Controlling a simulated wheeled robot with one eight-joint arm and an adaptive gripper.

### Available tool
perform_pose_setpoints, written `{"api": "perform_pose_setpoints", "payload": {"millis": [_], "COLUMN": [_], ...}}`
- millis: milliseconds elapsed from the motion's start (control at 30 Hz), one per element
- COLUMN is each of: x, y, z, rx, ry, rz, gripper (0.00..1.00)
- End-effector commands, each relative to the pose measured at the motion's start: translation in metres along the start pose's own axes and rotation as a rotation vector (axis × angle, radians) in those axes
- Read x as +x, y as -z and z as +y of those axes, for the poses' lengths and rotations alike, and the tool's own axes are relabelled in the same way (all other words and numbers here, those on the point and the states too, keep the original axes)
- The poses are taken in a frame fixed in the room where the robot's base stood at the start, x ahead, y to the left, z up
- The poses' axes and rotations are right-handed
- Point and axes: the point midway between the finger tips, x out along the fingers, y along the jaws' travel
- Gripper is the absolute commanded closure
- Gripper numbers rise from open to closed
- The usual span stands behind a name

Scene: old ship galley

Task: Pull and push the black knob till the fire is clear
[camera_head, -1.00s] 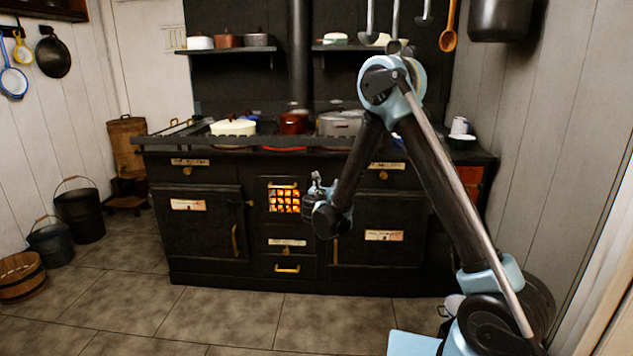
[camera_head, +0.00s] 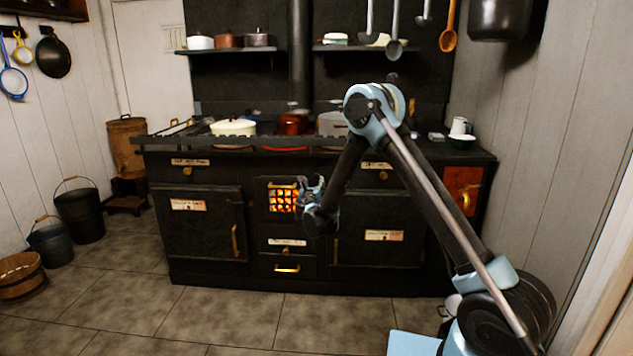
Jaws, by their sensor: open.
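The black stove (camera_head: 200,226) stands against the back wall. Its fire (camera_head: 281,201) glows orange behind a barred grate in the middle of the front. My gripper (camera_head: 312,184) is open and appears empty, just right of the grate in the picture. It covers part of the grate's right side, and I cannot tell whether it touches the stove. I cannot make out a black knob against the dark front; it may be hidden behind my gripper or arm. Small brass knobs show on the upper left panel (camera_head: 187,171) and upper right panel (camera_head: 383,175).
A rail (camera_head: 200,142) runs along the stove top, with a cream pot (camera_head: 233,127) and a red pot (camera_head: 293,124) behind it. Ladles (camera_head: 396,48) hang above. Buckets (camera_head: 80,212) stand at the left. The tiled floor in front is clear.

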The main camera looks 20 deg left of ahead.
Motion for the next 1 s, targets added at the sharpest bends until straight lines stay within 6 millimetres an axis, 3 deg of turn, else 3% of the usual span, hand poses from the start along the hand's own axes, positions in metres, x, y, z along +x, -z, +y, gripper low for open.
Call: {"api": "perform_pose_setpoints", "payload": {"millis": [200,400,600,900,1000], "x": [0.039,0.066,0.079,0.081,0.08], "y": [0.0,0.0,0.0,0.0,0.0], "z": [0.0,0.0,0.0,0.0,0.0], "rx": [0.0,0.0,0.0,0.0,0.0], "ry": [0.001,0.001,0.0,0.0,0.0], "rz": [0.0,0.0,0.0,0.0,0.0], "gripper": [0.51,0.51,0.51,0.51,0.71]}}
